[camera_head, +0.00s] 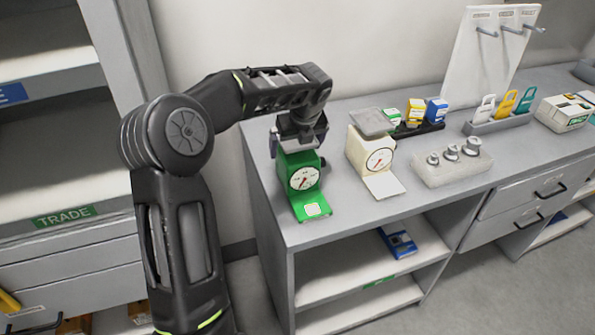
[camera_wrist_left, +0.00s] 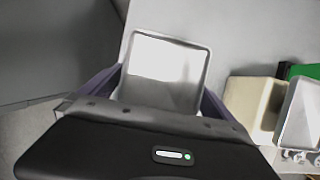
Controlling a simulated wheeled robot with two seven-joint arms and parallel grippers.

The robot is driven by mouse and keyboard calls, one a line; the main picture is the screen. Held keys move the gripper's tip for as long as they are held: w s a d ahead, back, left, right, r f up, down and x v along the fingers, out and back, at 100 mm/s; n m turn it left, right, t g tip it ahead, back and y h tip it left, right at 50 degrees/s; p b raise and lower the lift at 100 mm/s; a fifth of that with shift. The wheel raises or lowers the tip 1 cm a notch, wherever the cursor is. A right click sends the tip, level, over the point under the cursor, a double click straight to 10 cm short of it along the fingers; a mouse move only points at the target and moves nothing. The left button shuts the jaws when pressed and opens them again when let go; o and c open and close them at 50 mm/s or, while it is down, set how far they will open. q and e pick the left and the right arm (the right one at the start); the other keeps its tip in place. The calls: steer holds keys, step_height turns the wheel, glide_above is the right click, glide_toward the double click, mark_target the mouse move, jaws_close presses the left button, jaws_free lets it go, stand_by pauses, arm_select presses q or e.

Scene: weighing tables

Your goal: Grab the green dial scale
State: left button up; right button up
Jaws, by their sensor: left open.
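The green dial scale (camera_head: 289,163) stands on the grey table near its left end, its white dial facing forward. My left gripper (camera_head: 298,142) is directly over its top, pointing down, and hides the scale's pan in the head view. In the left wrist view the square grey pan (camera_wrist_left: 166,65) lies between the two spread fingers of my left gripper (camera_wrist_left: 160,85). The jaws are open, one finger at each side of the pan. I cannot tell whether either finger touches it. My right gripper is not in view.
A cream dial scale (camera_head: 360,155) with a grey pan stands close on the right; it also shows in the left wrist view (camera_wrist_left: 250,102). Metal weights on a block (camera_head: 445,173), small boxes (camera_head: 414,112) and a pegboard stand (camera_head: 485,65) are farther right. The table's front edge is close.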

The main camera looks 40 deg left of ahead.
arm_select(q)
steer(key=c, duration=1.9)
steer(key=shift+w+r, duration=0.1)
steer(key=shift+r, duration=0.05)
steer(key=shift+c, duration=0.3)
